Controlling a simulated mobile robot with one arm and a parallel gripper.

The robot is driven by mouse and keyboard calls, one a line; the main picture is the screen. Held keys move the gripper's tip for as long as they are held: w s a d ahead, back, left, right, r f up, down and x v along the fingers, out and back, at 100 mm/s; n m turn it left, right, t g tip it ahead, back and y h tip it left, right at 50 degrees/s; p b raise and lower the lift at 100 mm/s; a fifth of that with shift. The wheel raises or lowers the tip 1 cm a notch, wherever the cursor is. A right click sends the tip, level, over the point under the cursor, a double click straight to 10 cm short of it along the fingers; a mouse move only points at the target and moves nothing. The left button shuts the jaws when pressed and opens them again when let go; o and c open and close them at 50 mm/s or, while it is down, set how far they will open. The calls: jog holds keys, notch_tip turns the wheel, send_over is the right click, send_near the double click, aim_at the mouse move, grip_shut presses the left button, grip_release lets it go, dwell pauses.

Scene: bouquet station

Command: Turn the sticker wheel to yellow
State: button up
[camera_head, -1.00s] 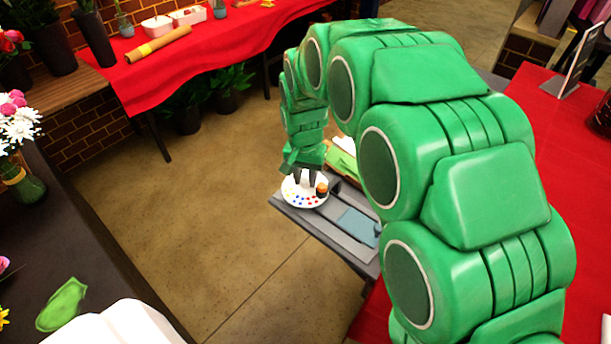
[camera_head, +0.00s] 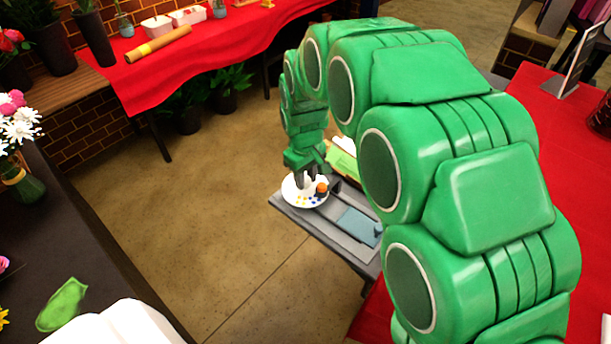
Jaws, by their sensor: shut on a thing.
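The sticker wheel (camera_head: 292,196) is a white disc with small coloured dots, lying on the grey station (camera_head: 330,226) in the middle of the picture. Blue and yellow or orange dots show along its front edge. An orange-brown knob (camera_head: 322,188) stands at its right side. My gripper (camera_head: 305,186) points down over the wheel, with its dark fingers low at the wheel's middle. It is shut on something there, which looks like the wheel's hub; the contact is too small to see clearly. The wheel's back part is hidden by my gripper.
A blue-grey panel (camera_head: 359,226) lies on the station to the right of the wheel. A green pad (camera_head: 343,161) is behind it. Red-covered tables stand at the back (camera_head: 200,58) and right (camera_head: 545,130). A dark counter (camera_head: 75,230) is at left. Open floor lies between.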

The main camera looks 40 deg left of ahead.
jog(key=n, duration=0.5)
jog(key=shift+n, duration=0.3)
jog(key=n, duration=0.5)
jog(key=shift+r+n, duration=0.1)
jog(key=shift+n, duration=0.2)
jog(key=shift+w, duration=0.1)
jog(key=o, duration=0.8)
jog(key=shift+c, duration=0.2)
